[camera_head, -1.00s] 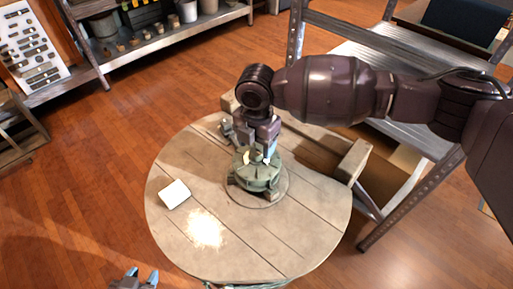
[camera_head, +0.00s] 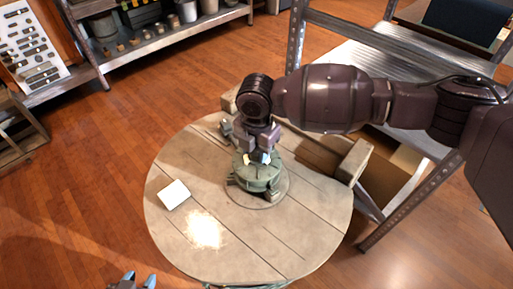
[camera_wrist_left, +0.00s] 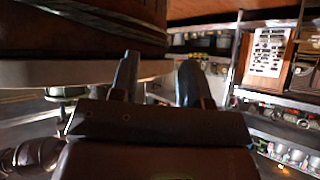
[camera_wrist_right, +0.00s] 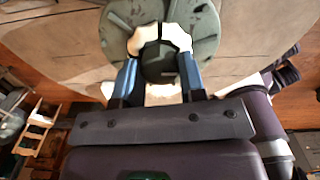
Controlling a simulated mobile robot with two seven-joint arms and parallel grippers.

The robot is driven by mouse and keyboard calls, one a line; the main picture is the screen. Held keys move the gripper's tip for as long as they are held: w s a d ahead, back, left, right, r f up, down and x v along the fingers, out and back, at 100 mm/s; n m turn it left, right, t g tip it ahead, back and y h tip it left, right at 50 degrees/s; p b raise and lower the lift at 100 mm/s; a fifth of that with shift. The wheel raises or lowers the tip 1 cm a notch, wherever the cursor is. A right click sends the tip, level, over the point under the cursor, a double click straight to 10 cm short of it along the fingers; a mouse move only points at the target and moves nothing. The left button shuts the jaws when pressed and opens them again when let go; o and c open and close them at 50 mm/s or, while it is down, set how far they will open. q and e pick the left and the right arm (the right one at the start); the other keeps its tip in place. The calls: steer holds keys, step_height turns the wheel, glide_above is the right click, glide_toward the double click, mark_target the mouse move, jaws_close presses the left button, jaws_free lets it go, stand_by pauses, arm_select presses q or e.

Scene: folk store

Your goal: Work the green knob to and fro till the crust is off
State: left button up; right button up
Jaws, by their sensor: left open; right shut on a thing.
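The green knob (camera_head: 258,179) sits on a round base on the wooden round table (camera_head: 310,230). My right gripper (camera_head: 257,158) points down over it from above, shut on its top. In the right wrist view the right gripper's blue fingers (camera_wrist_right: 159,72) stand either side of a dark centre piece of the green knob (camera_wrist_right: 117,38). Pale cream pieces lie at the fingertips; I cannot tell whether they are crust. My left gripper (camera_head: 137,281) is open and empty, low at the bottom edge; the left wrist view shows its parted fingers (camera_wrist_left: 158,82).
A white block (camera_head: 174,194) lies on the table left of the knob, with a bright patch in front of it. A wooden bar (camera_head: 353,160) lies along the back right. A metal shelf (camera_head: 345,50) stands close behind; floor to the left is clear.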

steer(key=shift+r+m+p, duration=0.3)
steer(key=shift+m+p, duration=1.35)
steer(key=shift+m, duration=0.05)
steer(key=shift+m+p, duration=0.75)
steer(key=shift+m, duration=0.15)
steer(key=shift+a+m+p, duration=0.1)
steer(key=shift+m+p, duration=0.85)
steer(key=shift+m, duration=0.25)
steer(key=shift+f+m+p, duration=0.15)
steer(key=shift+m+p, duration=0.6)
steer(key=shift+m, duration=0.35)
steer(key=shift+f+m, duration=0.15)
steer(key=shift+m, duration=0.25)
arm_select(q)
step_height(320, 180, up, 6)
steer(key=shift+s+a+r+t, duration=0.2)
steer(key=shift+s+r+t, duration=0.05)
steer(key=shift+s+t, duration=0.1)
steer(key=shift+w+r, duration=0.1)
steer(key=shift+w, duration=0.05)
